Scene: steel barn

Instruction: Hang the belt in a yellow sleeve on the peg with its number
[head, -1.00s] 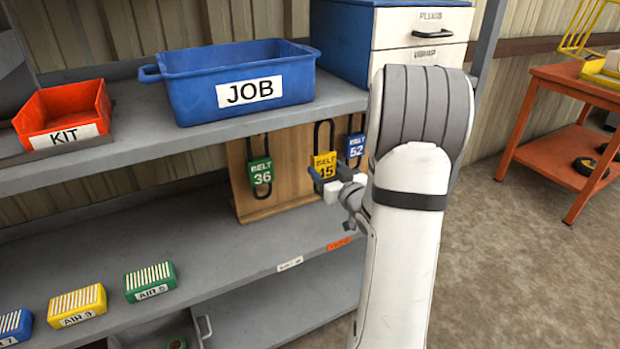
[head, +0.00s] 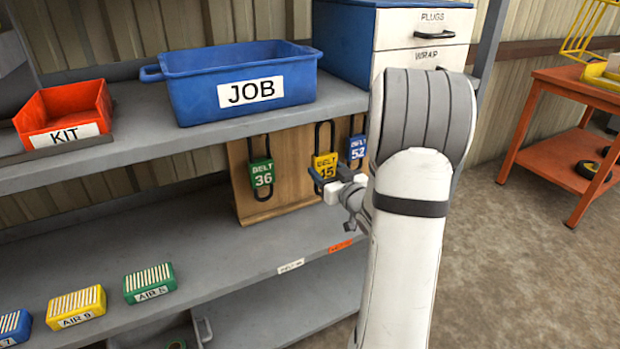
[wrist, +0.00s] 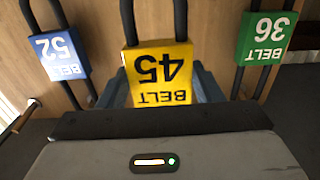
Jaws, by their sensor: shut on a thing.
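The belt in a yellow sleeve marked BELT 45 (head: 325,165) is a black loop in front of the wooden board (head: 290,205), between a green-sleeved BELT 36 (head: 261,174) and a blue-sleeved BELT 52 (head: 357,147). My gripper (head: 320,180) is at the lower part of the yellow sleeve. In the wrist view, which is upside down, the yellow sleeve (wrist: 160,75) lies between my blue-grey fingers (wrist: 162,92), which are shut on it. The top of its loop is hidden there, and I cannot tell whether a peg carries it. No peg number is readable.
A blue JOB bin (head: 240,85) and a red KIT bin (head: 65,112) stand on the upper shelf above. Several filter blocks (head: 150,283) sit on the lower shelf at left. An orange cart (head: 560,130) stands at right. In the wrist view, a thin dark rod (wrist: 20,115) shows near BELT 52.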

